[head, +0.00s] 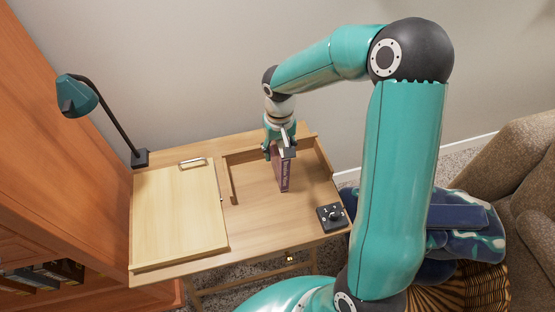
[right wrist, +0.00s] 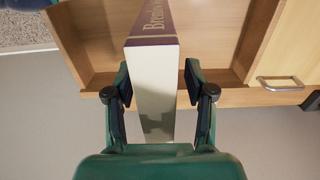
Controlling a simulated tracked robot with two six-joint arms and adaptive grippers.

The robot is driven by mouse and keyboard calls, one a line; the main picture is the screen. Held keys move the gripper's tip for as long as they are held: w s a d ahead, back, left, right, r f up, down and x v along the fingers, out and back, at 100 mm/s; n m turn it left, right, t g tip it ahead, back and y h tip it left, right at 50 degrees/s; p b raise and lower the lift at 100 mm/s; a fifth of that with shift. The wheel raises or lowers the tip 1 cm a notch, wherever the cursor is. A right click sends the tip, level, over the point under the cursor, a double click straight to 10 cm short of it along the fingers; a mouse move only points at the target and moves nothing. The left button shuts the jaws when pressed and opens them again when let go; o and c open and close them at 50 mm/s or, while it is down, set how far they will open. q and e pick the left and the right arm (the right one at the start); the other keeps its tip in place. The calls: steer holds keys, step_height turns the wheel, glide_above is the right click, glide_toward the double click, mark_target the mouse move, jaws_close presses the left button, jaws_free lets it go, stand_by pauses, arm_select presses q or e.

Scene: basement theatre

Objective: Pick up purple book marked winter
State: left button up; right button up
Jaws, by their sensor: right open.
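A purple book (head: 284,174) stands upright in the open recess of the wooden desk (head: 255,208). Its spine lettering is too small to read fully in the head view. In the right wrist view the book (right wrist: 153,95) shows a pale end face, and its purple spine carries white letters starting "Breat". My right gripper (head: 280,150) is at the book's upper back part. In the right wrist view its open fingers (right wrist: 157,72) are on either side of the book, with a visible gap on each side. My left gripper is not in view.
A closed light-wood panel with a metal handle (head: 192,162) covers the desk's left side. A green lamp (head: 78,97) stands at the back left corner. A small black control box (head: 332,216) sits at the right front. A brown sofa (head: 515,165) is at right.

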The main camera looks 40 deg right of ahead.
jaws_close()
stand_by(0.3)
steer(key=shift+r, duration=0.1)
